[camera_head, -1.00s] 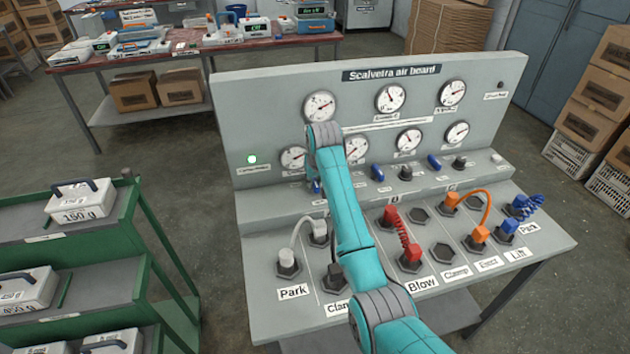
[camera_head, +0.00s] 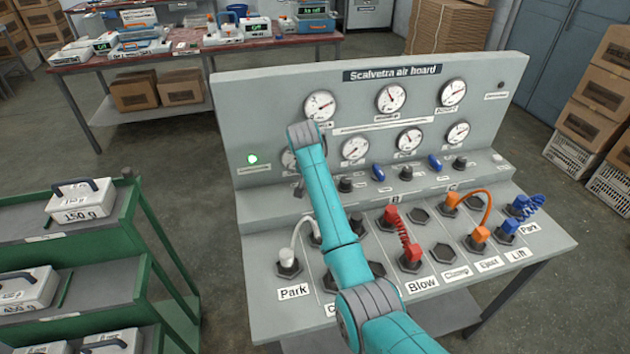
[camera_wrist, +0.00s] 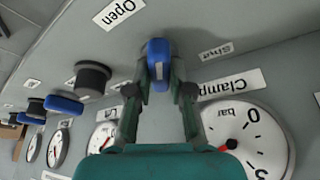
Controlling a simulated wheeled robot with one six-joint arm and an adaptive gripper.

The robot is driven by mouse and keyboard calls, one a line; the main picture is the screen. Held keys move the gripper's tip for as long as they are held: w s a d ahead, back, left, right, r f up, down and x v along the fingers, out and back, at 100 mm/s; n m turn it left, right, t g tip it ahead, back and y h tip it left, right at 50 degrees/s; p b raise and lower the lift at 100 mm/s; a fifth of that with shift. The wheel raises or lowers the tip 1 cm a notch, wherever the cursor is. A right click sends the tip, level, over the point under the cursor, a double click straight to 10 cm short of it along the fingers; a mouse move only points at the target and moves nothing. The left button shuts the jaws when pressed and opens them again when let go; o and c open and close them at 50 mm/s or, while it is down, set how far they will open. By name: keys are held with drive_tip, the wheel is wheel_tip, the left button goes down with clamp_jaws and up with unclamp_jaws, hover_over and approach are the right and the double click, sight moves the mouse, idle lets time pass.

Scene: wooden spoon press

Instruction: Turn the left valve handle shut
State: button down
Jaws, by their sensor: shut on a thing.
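In the wrist view the blue left valve handle (camera_wrist: 157,50) stands between the two fingertips of my gripper (camera_wrist: 158,80), which is shut on it. The handle lies roughly in line with the fingers. An "Open" label (camera_wrist: 118,12) is on one side of it and a "Shut" label (camera_wrist: 216,51) on the other; the handle points squarely at neither. In the head view my arm hides the handle and most of my gripper (camera_head: 299,188), which is at the left end of the board's valve ledge.
The air board (camera_head: 260,105) carries several gauges. A black knob (camera_wrist: 92,78) and another blue handle (camera_wrist: 64,104) stand in the same row. Hoses, including a red coiled one (camera_head: 403,235), rise from the lower panel. A green cart (camera_head: 140,230) stands at the left.

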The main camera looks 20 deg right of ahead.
drive_tip(key=m+g, duration=0.1)
drive_tip(key=m, duration=0.1)
drive_tip(key=m+h, duration=0.1)
drive_tip(key=m, duration=0.2)
drive_tip(key=shift+w+a+m+g, duration=0.1)
drive_tip(key=shift+a+m+g, duration=0.05)
drive_tip(key=shift+m+g, duration=0.2)
drive_tip(key=m+g, duration=0.1)
drive_tip(key=m, duration=0.1)
drive_tip(key=m+g+h, duration=0.1)
drive_tip(key=m, duration=0.2)
drive_tip(key=shift+w+m, duration=0.1)
drive_tip(key=shift+m, duration=0.55)
drive_tip(key=c, duration=1)
unclamp_jaws()
drive_tip(key=shift+c, duration=0.2)
drive_tip(key=shift+r, duration=0.1)
drive_tip(key=v, duration=1.1)
drive_tip(key=shift+w+a+r, duration=0.2)
drive_tip(key=shift+a+r, duration=0.05)
drive_tip(key=shift+r, duration=0.05)
